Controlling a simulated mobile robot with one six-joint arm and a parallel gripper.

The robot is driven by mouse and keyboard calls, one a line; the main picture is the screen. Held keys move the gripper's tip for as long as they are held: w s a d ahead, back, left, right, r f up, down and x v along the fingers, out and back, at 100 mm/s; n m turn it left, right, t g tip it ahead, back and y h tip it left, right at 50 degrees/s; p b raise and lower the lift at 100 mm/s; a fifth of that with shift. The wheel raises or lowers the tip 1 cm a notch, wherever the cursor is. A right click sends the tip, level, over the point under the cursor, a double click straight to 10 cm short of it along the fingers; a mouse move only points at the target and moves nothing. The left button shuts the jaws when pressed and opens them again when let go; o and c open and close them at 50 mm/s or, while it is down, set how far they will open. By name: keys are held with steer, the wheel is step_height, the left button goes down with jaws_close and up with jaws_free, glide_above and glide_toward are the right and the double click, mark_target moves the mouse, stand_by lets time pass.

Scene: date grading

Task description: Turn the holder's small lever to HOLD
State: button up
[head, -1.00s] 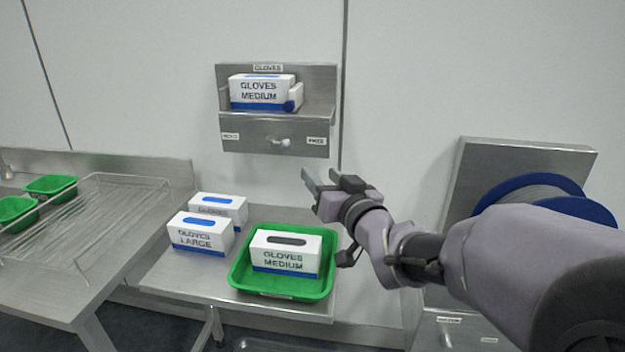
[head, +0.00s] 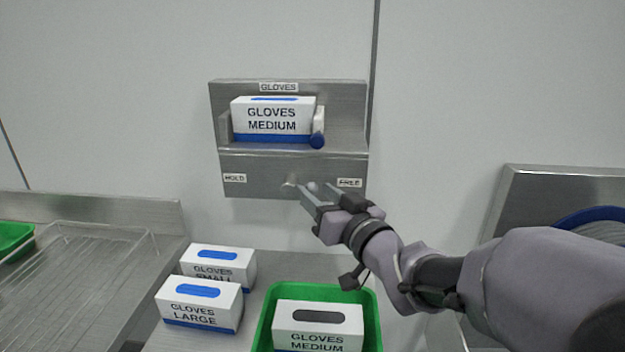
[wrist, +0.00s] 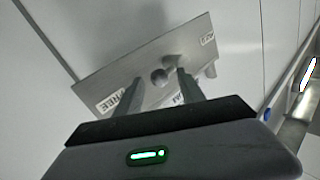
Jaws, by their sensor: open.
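The glove holder (head: 262,168) is a grey metal wall unit with a HOLD label (head: 235,178) at left and a FREE label (head: 349,183) at right on its lower front. The small lever (head: 290,183) sits between the labels; its pale knob (head: 312,187) points right, toward FREE. My gripper (head: 315,189) is open at the lever, its fingertips on either side of the knob in the picture. In the wrist view the round knob (wrist: 160,75) shows between the two open fingers (wrist: 158,85). I cannot tell whether they touch it.
Below, a green tray (head: 374,325) holds another medium box (head: 318,328). SMALL (head: 218,264) and LARGE (head: 200,303) boxes stand left. A wire rack (head: 75,290) lies farther left.

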steer(key=shift+w, duration=0.1)
jaws_close()
steer(key=shift+r, duration=0.1)
steer(key=shift+r, duration=0.1)
